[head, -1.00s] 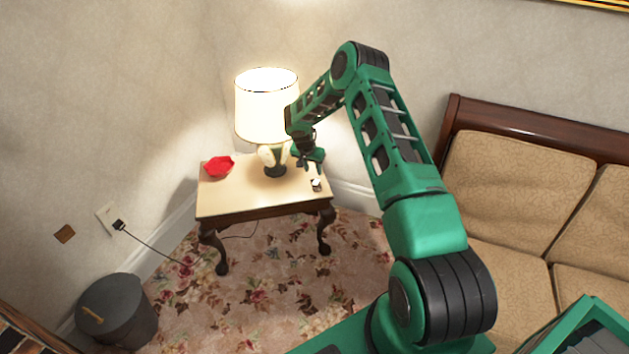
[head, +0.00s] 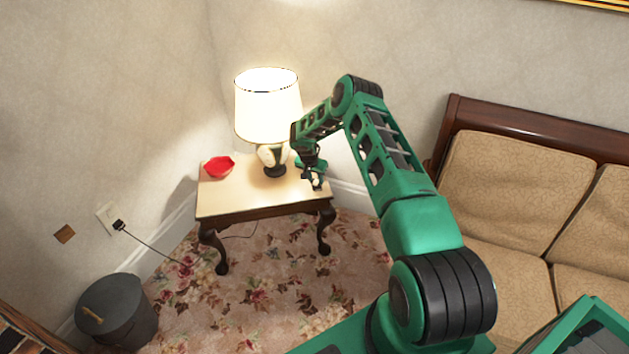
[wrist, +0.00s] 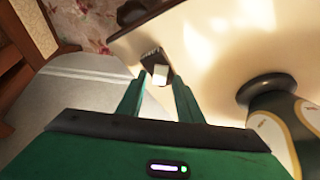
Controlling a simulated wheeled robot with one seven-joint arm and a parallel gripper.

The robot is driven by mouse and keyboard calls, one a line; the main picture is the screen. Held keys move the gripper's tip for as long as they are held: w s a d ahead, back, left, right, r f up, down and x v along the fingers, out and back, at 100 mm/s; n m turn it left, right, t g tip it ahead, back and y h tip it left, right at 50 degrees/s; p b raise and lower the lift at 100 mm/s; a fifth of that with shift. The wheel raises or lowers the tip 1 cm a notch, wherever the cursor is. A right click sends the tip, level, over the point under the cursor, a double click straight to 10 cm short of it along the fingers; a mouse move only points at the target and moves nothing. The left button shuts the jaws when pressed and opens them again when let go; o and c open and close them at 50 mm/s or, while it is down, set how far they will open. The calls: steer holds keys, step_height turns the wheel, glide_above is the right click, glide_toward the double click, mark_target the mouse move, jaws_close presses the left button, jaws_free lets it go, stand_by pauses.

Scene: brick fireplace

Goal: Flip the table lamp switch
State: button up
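The table lamp (head: 267,105) is lit, with a cream shade and a dark and white base, and stands on a small wooden table (head: 225,202). Its base (wrist: 272,92) shows at the right of the wrist view. A small black switch with a white rocker (wrist: 159,74) lies near the table's edge; in the head view my gripper (head: 314,180) partly covers it. In the wrist view my gripper (wrist: 156,84) is open and empty. The switch shows between and just beyond its two green fingertips; I cannot tell whether they touch it.
A red dish (head: 219,167) sits at the table's left. A beige sofa (head: 515,190) stands to the right. A dark lidded bin (head: 118,310) is at lower left, near a wall socket (head: 113,218) with a plugged cord. The front of the tabletop is clear.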

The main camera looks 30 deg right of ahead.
jaws_close()
steer(key=shift+w, duration=0.1)
steer(key=shift+w+d+g+y, duration=0.2)
steer(key=shift+d+g+y, duration=0.1)
steer(key=shift+g+y, duration=0.45)
steer(key=shift+y, duration=0.35)
steer(key=shift+r, duration=0.1)
steer(key=shift+w, duration=0.1)
steer(key=shift+o, duration=1.3)
jaws_free()
